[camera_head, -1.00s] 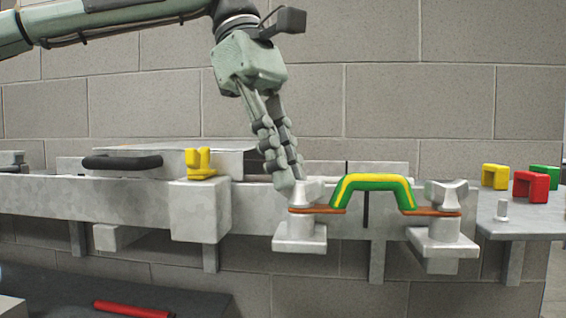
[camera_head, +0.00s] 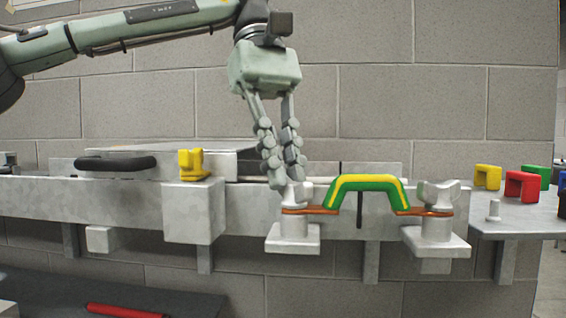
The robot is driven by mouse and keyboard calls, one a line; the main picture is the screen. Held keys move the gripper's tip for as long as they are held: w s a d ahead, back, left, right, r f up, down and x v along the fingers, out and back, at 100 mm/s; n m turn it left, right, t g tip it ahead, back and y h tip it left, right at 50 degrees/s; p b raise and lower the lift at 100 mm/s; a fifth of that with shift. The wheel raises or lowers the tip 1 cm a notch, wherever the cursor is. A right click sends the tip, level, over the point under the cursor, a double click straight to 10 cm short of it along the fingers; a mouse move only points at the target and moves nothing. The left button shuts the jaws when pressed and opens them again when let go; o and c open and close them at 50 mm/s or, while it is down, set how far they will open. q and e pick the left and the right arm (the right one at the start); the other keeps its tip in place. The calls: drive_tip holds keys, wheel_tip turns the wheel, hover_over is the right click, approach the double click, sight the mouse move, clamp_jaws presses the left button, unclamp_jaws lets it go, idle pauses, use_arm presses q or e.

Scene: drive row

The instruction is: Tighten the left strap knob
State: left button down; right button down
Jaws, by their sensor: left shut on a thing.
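The left strap knob (camera_head: 298,195) is a grey winged knob on a post with a square base plate, on the front of the grey rail. My left gripper (camera_head: 287,183) comes down over it from above, with its two fingers at the knob's wings, shut on it. The fingers hide part of the knob. A green and yellow strap (camera_head: 368,184) arches from copper-coloured tabs at the left knob to the right strap knob (camera_head: 438,194). The right knob stands free. My right gripper is not in view.
A yellow clip (camera_head: 194,165) sits on a block left of the knob, beside a black handle (camera_head: 115,164). Yellow (camera_head: 487,177), red (camera_head: 524,185) and green pieces and a small grey peg (camera_head: 493,211) stand on the right shelf. A red bar (camera_head: 122,311) lies low down.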

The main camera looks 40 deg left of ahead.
use_arm(q)
drive_tip(key=c, duration=1.6)
unclamp_jaws()
drive_tip(key=v, duration=0.7)
drive_tip(key=shift+w+r, duration=0.1)
drive_tip(key=shift+r, duration=0.2)
